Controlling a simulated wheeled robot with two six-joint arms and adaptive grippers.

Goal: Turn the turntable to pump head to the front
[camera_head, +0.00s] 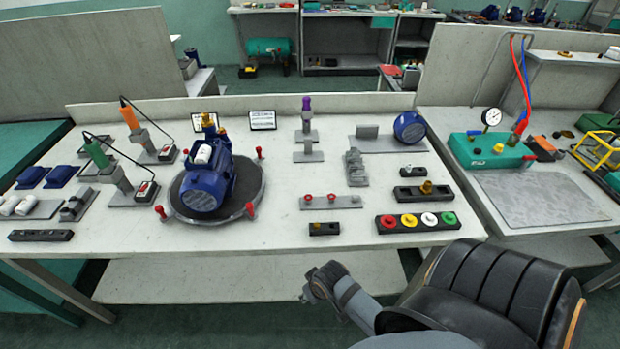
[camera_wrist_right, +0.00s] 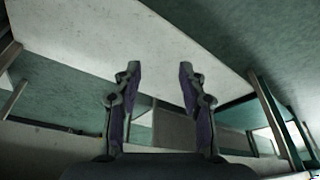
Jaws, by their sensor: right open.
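The turntable (camera_head: 243,198) is a dark round disc on the left half of the white table, with several red knobs around its rim, one at the front left (camera_head: 160,212) and one at the front right (camera_head: 250,210). A blue pump (camera_head: 205,185) stands on it. Its round motor end faces the front, and brass fittings (camera_head: 208,122) show at its back. My right gripper (camera_head: 306,292) is in front of the table edge and low, apart from the turntable. In the right wrist view the gripper (camera_wrist_right: 159,72) is open with nothing between its fingers. My left gripper is not in view.
Orange (camera_head: 129,118) and green tools (camera_head: 97,153) stand on holders left of the turntable. A coloured button strip (camera_head: 416,222) and a small dark block (camera_head: 324,229) lie at the front right. The table front before the turntable is clear.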

